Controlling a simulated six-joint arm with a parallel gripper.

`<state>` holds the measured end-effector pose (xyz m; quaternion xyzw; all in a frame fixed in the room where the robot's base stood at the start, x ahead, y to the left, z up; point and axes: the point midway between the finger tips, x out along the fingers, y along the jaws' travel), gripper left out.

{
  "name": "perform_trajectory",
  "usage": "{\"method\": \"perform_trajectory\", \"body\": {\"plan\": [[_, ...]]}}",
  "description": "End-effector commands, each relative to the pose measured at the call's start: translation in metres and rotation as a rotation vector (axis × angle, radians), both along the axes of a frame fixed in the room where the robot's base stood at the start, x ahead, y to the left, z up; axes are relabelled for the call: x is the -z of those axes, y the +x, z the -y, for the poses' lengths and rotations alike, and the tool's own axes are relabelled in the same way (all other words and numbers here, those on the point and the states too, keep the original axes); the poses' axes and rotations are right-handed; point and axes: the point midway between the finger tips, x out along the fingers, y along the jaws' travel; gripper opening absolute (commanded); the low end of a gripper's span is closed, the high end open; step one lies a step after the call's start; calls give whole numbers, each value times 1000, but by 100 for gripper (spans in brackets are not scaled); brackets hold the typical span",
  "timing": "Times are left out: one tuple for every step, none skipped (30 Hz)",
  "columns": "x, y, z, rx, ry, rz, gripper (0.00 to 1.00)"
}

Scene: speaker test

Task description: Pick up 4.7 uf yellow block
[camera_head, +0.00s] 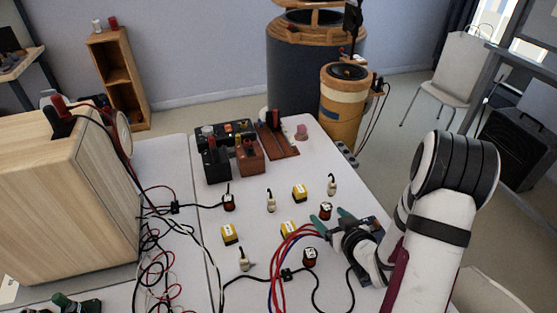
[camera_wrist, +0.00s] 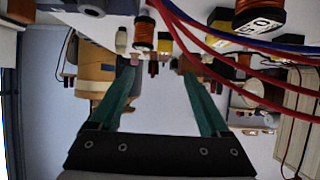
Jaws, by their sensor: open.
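Several yellow blocks with dark sides stand on the white table: one at the back (camera_head: 299,193), one at the left (camera_head: 229,233), and one in the middle (camera_head: 289,230), partly behind red and blue cables. Their printed values are too small to read, so I cannot tell which is 4.7 uf. My gripper (camera_head: 330,219) is low over the table's right side, right of the middle block and apart from it. In the wrist view its teal fingers (camera_wrist: 158,76) are spread with nothing between them. A yellow block (camera_wrist: 165,43) shows beyond the fingertips there.
Copper coils (camera_head: 228,202) (camera_head: 325,211) (camera_head: 310,257) and small pale parts (camera_head: 271,202) (camera_head: 332,185) stand among the blocks. Red and blue cables (camera_head: 279,265) loop close left of my gripper. A wooden speaker cabinet (camera_head: 70,195) fills the left. Dark boxes (camera_head: 216,166) stand at the back.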

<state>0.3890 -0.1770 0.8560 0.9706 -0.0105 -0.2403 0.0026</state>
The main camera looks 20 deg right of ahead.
Motion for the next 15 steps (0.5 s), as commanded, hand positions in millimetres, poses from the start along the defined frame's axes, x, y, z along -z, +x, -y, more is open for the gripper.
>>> {"method": "perform_trajectory", "body": {"plan": [[4,-2,-1,-15,8,35,80],[4,-2,-1,-24,12,55,80],[3,-1,-3,-35,12,76,80],[4,1,-4,-40,14,85,80],[6,5,-5,-46,14,91,80],[9,13,-5,-48,13,95,80],[12,21,-6,-50,13,94,80],[15,29,-7,-52,11,94,80],[20,41,-7,-51,11,95,80],[23,49,-7,-50,12,94,80],[26,57,-7,-50,12,95,80],[31,67,-7,-49,11,94,80],[33,74,-8,-49,11,95,80],[36,79,-7,-49,11,94,80],[38,86,-7,-49,11,94,80]]}}
